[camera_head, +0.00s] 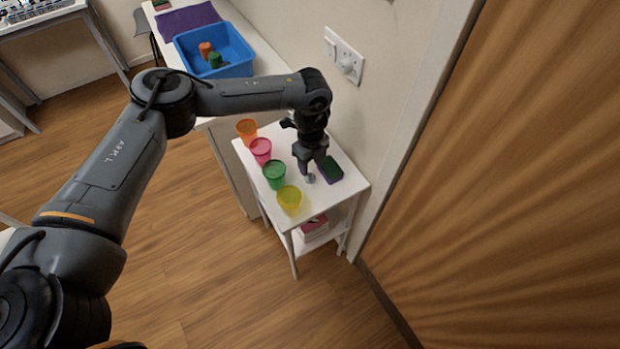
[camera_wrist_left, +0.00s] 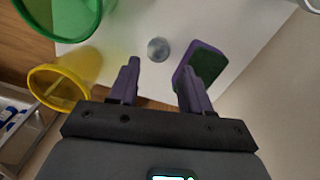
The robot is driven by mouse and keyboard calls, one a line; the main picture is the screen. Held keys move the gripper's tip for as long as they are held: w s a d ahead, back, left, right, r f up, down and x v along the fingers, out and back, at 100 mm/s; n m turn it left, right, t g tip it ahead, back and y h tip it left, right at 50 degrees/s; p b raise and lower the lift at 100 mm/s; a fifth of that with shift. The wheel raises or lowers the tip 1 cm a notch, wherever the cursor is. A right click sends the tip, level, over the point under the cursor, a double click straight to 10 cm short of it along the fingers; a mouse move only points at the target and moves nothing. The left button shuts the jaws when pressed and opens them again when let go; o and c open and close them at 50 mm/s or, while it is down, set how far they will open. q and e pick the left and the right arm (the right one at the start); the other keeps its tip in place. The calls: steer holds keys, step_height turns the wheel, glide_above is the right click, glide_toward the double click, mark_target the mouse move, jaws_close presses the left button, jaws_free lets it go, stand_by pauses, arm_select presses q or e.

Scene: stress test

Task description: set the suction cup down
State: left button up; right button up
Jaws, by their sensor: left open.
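The suction cup (camera_head: 310,178) is a small grey, glassy round piece on the white top of the small side table (camera_head: 318,209). In the left wrist view the suction cup (camera_wrist_left: 158,49) lies just beyond the gap between the fingertips. My left gripper (camera_head: 313,172) points down at the tabletop close to the cup. In the left wrist view the two purple fingers of my left gripper (camera_wrist_left: 160,70) are apart with nothing between them. My right gripper is not in view.
Orange (camera_head: 246,128), pink (camera_head: 261,149), green (camera_head: 274,173) and yellow (camera_head: 289,197) cups stand along the table's left side. A green and purple block (camera_head: 332,169) lies right beside my gripper. A wall with a switch plate (camera_head: 344,55) borders the table. A blue bin (camera_head: 232,70) stands behind.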

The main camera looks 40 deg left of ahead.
mark_target(309, 173)
arm_select(q)
steer(key=shift+s+a+f+b, duration=0.1)
steer(key=shift+f+b, duration=0.15)
steer(key=shift+f, duration=1.15)
steer(key=shift+a+f+b, duration=0.1)
steer(key=shift+f+b, duration=0.15)
steer(key=shift+f, duration=1.15)
steer(key=shift+c, duration=0.4)
steer(key=c, duration=0.8)
steer(key=shift+r, duration=0.15)
